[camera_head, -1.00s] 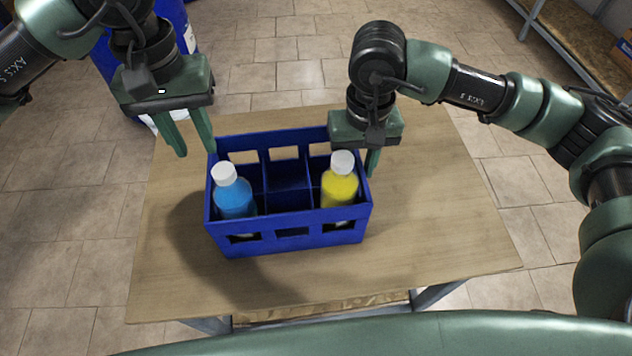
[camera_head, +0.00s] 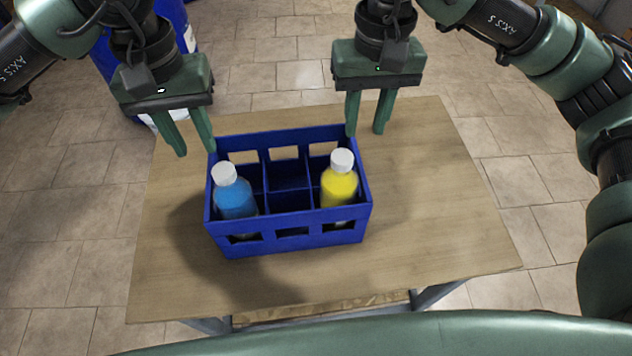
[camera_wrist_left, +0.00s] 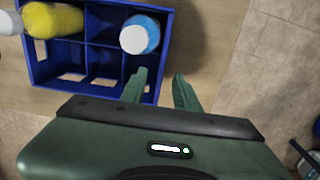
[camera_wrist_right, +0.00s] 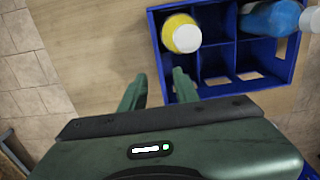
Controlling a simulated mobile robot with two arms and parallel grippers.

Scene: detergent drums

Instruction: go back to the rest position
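My left gripper (camera_head: 188,145) is open and empty, above the back left of the blue crate. My right gripper (camera_head: 365,128) is open and empty, above the back right of the crate. Its fingers show apart in the right wrist view (camera_wrist_right: 160,88), and the left fingers show apart in the left wrist view (camera_wrist_left: 160,88). The blue crate (camera_head: 290,238) stands on the table. A blue bottle with a white cap (camera_head: 236,198) stands in its front left compartment, and a yellow bottle with a white cap (camera_head: 339,187) in its front right compartment.
The wooden table (camera_head: 430,215) is bare around the crate. A blue drum (camera_head: 108,62) stands on the floor behind the table at the left, partly hidden by my left arm. Tiled floor (camera_head: 530,190) surrounds the table.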

